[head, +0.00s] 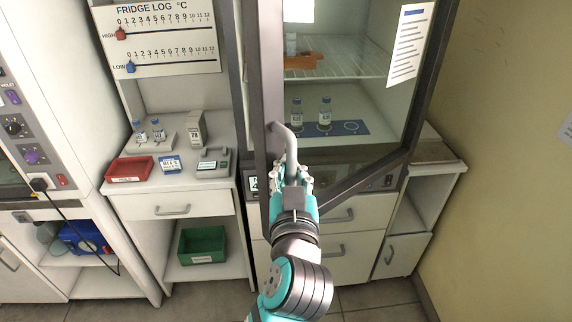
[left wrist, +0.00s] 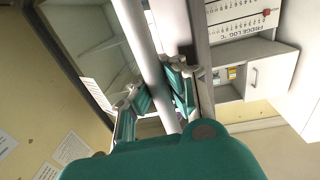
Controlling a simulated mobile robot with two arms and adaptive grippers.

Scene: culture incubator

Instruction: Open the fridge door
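The fridge door (head: 421,119) is a dark-framed glass door with a paper sheet (head: 408,45) on it. It stands partly open, its handle side swung out toward me and its bottom edge slanting across the drawers. Its pale bar handle (head: 291,146) is upright on the left side of the door. My left gripper (head: 291,178) is at the handle's lower part. In the left wrist view, the handle (left wrist: 143,45) runs between the fingers of my left gripper (left wrist: 160,95), which are closed around it. My right gripper is in neither view.
Inside the fridge are wire shelves, an orange rack (head: 303,62) and small vials (head: 325,113). Left of it, a counter holds a red tray (head: 130,169) and small items; a green bin (head: 202,245) sits below. A yellow wall (head: 510,150) stands close at the right.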

